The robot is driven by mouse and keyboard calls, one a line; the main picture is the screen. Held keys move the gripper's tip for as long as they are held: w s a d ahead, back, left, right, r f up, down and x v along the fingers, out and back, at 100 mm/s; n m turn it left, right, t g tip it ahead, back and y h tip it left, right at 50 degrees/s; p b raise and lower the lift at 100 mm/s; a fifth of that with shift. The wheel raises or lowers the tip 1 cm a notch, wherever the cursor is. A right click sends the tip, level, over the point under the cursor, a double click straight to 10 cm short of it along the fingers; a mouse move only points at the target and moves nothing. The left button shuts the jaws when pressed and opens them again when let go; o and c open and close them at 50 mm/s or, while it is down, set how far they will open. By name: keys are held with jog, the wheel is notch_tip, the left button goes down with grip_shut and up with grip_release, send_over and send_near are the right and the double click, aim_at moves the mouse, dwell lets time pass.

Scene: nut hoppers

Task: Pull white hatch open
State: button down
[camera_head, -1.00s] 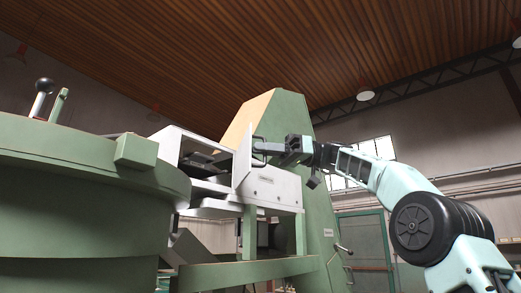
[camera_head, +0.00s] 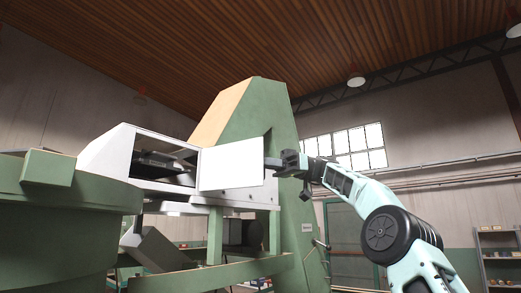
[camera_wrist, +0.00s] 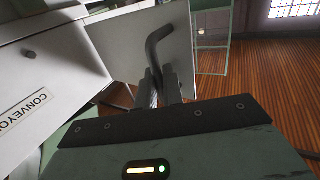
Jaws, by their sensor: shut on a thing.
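The white hatch (camera_head: 230,165) stands swung out on the front of a white box (camera_head: 112,155), whose dark inside shows to the left of it. In the wrist view the hatch (camera_wrist: 120,45) bears a dark bent bar handle (camera_wrist: 154,50). My gripper (camera_head: 272,162) is at the right edge of the hatch in the head view, its fingertips hidden behind the panel. In the wrist view my gripper's fingers (camera_wrist: 163,90) are shut on the handle.
A green machine drum (camera_head: 70,235) fills the left, and a tall green hopper (camera_head: 255,105) rises behind the box. A green rail (camera_head: 215,275) runs below. Shelves (camera_head: 495,255) stand far right.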

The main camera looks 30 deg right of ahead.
jog(key=shift+w+d+r+n+g+p, duration=0.1)
jog(key=shift+w+d+n+g+p, duration=0.7)
jog(key=shift+g+p, duration=0.55)
jog(key=c, duration=1.6)
grip_release()
jog(key=shift+d+p, duration=2.7)
jog(key=shift+d, duration=1.05)
